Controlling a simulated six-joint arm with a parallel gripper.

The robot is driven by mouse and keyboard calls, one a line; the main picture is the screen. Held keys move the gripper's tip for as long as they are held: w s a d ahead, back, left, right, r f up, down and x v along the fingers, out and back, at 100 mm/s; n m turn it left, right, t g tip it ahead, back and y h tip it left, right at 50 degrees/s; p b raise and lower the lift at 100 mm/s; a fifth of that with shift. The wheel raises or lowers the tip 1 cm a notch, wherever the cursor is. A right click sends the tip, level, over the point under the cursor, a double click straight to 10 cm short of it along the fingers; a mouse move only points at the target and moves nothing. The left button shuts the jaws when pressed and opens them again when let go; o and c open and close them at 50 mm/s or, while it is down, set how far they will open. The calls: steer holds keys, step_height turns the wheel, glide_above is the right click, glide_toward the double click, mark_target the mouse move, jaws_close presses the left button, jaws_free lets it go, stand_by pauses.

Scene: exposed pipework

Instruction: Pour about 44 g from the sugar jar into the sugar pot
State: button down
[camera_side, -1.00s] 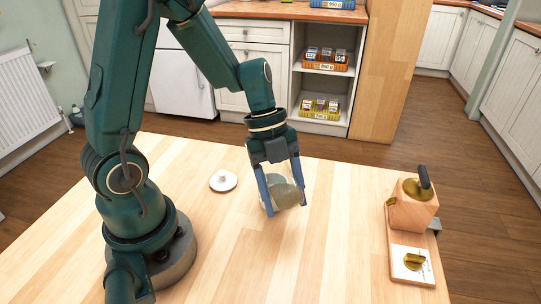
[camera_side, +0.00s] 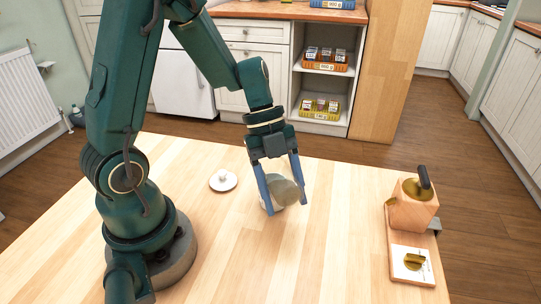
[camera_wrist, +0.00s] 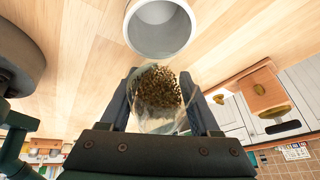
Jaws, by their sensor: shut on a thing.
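My gripper (camera_side: 286,204) is shut on the sugar jar (camera_side: 285,192), a clear rounded glass jar, and holds it above the wooden table. In the wrist view the jar (camera_wrist: 157,92) sits between my two fingers and holds brown grains; it looks tilted. The sugar pot (camera_wrist: 160,27) is a white round open pot just beyond the jar in the wrist view. Its visible inside looks pale, with no grains that I can make out. In the side view the pot is mostly hidden behind the jar and fingers. I see no falling stream.
A white lid with a knob (camera_side: 223,180) lies on the table to the left of my gripper. A wooden block with a brass top and black handle (camera_side: 411,212) stands at the right edge, on a board with a brass dial. The table between is clear.

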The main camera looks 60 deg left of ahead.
steer(key=shift+a+r+g+h+p, duration=0.15)
steer(key=shift+r+h+p, duration=0.2)
steer(key=shift+h+p, duration=0.45)
steer(key=shift+r+g+h+p, duration=0.15)
steer(key=shift+r+h+p, duration=0.15)
steer(key=shift+h+p, duration=0.5)
stand_by(2.9)
steer(key=y, duration=0.1)
steer(key=f+y, duration=0.1)
steer(key=shift+d+y, duration=0.25)
steer(key=shift+y, duration=0.15)
steer(key=shift+a+f+t+y, duration=0.15)
steer(key=shift+f+t+y, duration=0.25)
steer(key=shift+y, duration=0.3)
steer(key=shift+r, duration=0.1)
steer(key=shift+r, duration=0.1)
